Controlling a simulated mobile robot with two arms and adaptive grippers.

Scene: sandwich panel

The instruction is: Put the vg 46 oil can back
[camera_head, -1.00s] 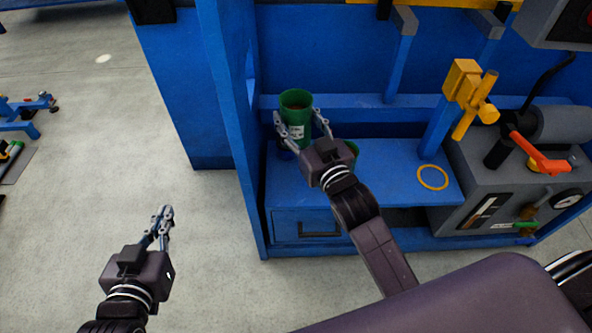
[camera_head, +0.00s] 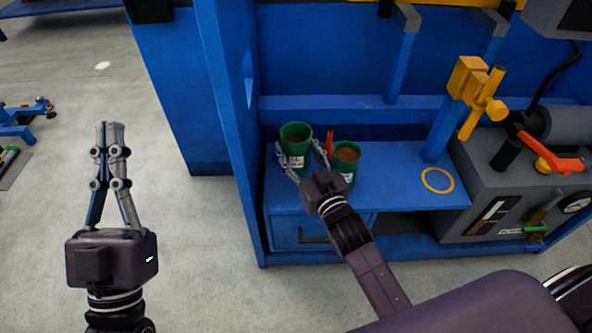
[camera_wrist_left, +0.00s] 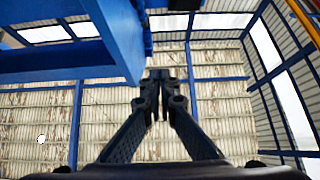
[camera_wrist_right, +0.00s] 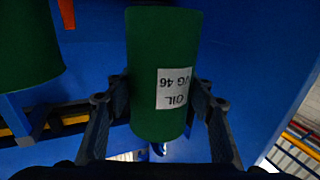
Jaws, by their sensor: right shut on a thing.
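The VG 46 oil can (camera_head: 297,160) is a green cylinder with a white label, at the left end of the blue shelf (camera_head: 400,182). In the right wrist view its label reads "OIL VG 46" upside down (camera_wrist_right: 174,88). My right gripper (camera_head: 298,151) is shut around its sides. Whether the can's base touches the shelf is hidden. A second green can (camera_head: 346,158) stands just right of it, partly behind my right gripper. My left gripper (camera_head: 110,126) is shut and empty, pointing up over open floor left of the workstation; its fingertips meet in the left wrist view (camera_wrist_left: 160,75).
An orange-red thing (camera_head: 329,142) sticks up between the two cans. A blue upright panel (camera_head: 228,130) bounds the shelf on the left. A yellow ring (camera_head: 437,180) lies on the clear right part of the shelf, near a yellow clamp (camera_head: 472,90) and a grey machine (camera_head: 500,185).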

